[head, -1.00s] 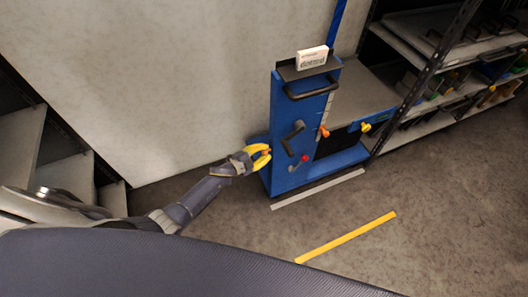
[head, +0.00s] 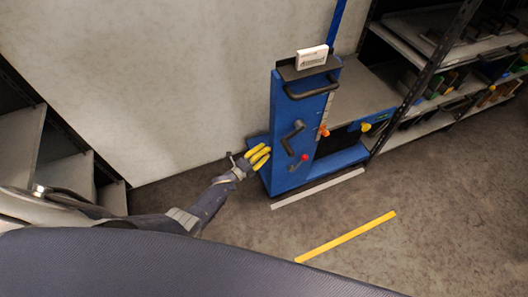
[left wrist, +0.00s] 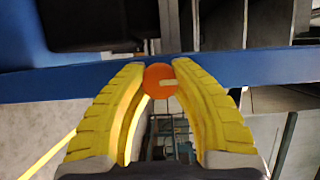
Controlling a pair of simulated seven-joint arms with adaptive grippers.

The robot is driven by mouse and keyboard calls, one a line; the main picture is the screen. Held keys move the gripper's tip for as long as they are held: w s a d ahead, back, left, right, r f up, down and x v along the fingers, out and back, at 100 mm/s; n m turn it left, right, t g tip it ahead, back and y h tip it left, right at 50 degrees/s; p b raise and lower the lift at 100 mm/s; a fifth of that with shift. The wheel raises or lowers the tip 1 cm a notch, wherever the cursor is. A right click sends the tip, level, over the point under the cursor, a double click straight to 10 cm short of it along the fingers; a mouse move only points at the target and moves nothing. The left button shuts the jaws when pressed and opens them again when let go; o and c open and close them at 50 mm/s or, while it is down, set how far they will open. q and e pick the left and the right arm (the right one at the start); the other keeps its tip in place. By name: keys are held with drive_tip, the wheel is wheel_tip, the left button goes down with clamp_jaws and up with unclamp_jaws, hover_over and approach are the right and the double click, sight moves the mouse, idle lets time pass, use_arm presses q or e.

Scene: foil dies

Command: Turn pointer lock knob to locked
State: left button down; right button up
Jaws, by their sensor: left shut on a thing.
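An orange round knob (left wrist: 158,81) with a pale line mark sits between my left fingertips in the left wrist view. The mark runs from about its middle toward the right of that picture. My left gripper (head: 265,152), with yellow fingers, is shut on this knob at the left side of the upright blue machine (head: 285,118). In the head view the fingers hide the knob. The fingertips touch it from both sides. My right gripper is not in view.
The machine's front carries black handles (head: 293,138) and a red-tipped lever (head: 304,157). Another orange knob (head: 323,131) and a yellow knob (head: 365,127) are at its right. A white box (head: 312,57) lies on top.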

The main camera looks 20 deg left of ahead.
use_arm(q)
drive_tip(key=shift+d, duration=0.2)
idle(0.3)
drive_tip(key=c, duration=0.9)
unclamp_jaws()
drive_tip(key=shift+a, duration=0.1)
drive_tip(key=shift+c, duration=0.2)
drive_tip(key=v, duration=1.2)
